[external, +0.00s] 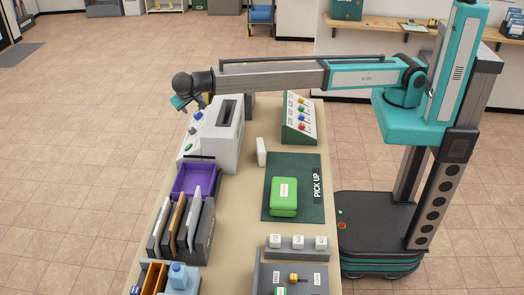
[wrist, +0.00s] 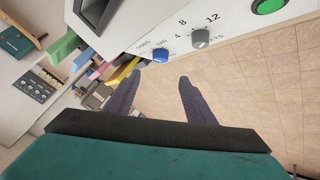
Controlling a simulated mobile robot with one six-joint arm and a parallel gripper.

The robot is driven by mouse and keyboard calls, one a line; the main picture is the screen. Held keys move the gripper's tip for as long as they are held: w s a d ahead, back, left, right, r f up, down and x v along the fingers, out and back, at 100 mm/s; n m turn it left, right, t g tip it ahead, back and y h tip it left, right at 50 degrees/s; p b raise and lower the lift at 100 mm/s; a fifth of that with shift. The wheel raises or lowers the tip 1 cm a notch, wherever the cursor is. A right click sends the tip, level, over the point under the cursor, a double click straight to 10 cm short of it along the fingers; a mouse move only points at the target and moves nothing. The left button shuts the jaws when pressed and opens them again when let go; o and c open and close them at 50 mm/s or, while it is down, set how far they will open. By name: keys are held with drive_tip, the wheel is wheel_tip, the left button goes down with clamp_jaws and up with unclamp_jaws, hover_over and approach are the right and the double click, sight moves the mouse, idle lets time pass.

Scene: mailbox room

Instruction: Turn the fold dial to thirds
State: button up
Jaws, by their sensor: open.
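The grey-white machine (external: 222,150) stands at the table's far left, with a control panel on its left side. In the wrist view the panel (wrist: 140,18) carries a blue dial (wrist: 161,55) with small labels I cannot read clearly, and a grey dial (wrist: 200,38) marked 4, 8 and 12. I cannot tell from the lettering which is the fold dial; the blue one's setting is unclear. My gripper (wrist: 158,77) is open and empty, its fingertips just short of the blue dial in the picture. In the external view my gripper (external: 186,103) hangs beside the machine's far end.
A green button (wrist: 269,6) sits beyond the grey dial. On the table are a purple tray (external: 195,180), a rack of upright folders (external: 180,228), a green box (external: 284,196) on a dark mat (external: 308,218), and a green button panel (external: 300,118). Floor left of the table is clear.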

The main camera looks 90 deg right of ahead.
drive_tip(key=shift+a+r, duration=0.15)
drive_tip(key=shift+d+f+b, duration=0.25)
drive_tip(key=shift+f+b, duration=0.15)
drive_tip(key=shift+b, duration=0.3)
drive_tip(key=shift+d+f, duration=0.1)
drive_tip(key=shift+w+d+f+b, duration=0.1)
drive_tip(key=shift+d+f+b, duration=0.4)
drive_tip(key=shift+b, duration=1.15)
drive_tip(key=shift+d, duration=0.1)
drive_tip(key=shift+r, duration=0.25)
drive_tip(key=p+v, duration=0.1)
drive_tip(key=p, duration=0.2)
drive_tip(key=shift+a+r, duration=0.2)
drive_tip(key=shift+a, duration=0.1)
drive_tip(key=shift+a+r+p, duration=0.3)
drive_tip(key=shift+p, duration=0.85)
